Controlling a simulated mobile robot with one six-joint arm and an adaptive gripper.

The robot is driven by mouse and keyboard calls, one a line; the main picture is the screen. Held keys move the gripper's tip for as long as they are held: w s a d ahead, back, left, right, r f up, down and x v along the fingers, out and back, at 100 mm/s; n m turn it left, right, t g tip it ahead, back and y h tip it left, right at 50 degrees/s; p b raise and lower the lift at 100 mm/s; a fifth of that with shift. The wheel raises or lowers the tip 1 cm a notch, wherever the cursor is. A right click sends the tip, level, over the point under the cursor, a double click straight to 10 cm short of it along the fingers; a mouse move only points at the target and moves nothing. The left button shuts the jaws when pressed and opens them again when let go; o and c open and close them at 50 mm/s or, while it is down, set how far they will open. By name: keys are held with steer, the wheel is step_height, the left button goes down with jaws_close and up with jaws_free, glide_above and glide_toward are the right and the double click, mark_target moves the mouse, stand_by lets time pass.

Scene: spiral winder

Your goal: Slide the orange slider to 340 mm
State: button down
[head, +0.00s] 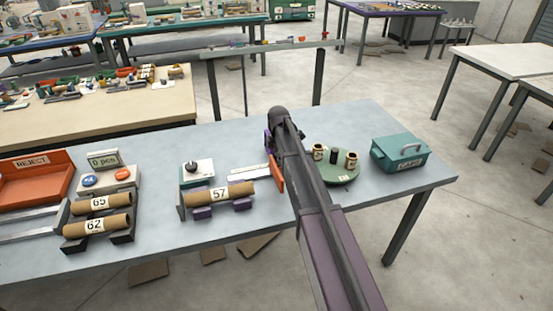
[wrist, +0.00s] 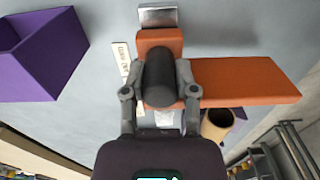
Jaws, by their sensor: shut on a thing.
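The orange slider (wrist: 240,82) has a wide flat arm reaching right in the wrist view and a dark upright knob (wrist: 160,72). My gripper (wrist: 160,92) has one finger on each side of the knob and is shut on it. In the head view a strip of the orange slider (head: 277,174) shows left of my arm, which hides the knob and fingertips. A pale scale strip (wrist: 122,62) runs beside the slider; its marks are too small to read. A metal rail (wrist: 158,17) shows beyond it.
A cardboard tube labelled 57 (head: 219,194) lies on purple supports left of the slider. A green round tray (head: 340,178) with small cups and a teal box (head: 400,152) stand right. Tubes and a red reject tray (head: 35,175) stand left.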

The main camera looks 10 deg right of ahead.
steer(key=shift+w+d, duration=0.1)
steer(key=shift+d, duration=0.35)
steer(key=shift+c, duration=2.4)
jaws_free()
steer(key=shift+o, duration=0.4)
steer(key=shift+a, duration=0.25)
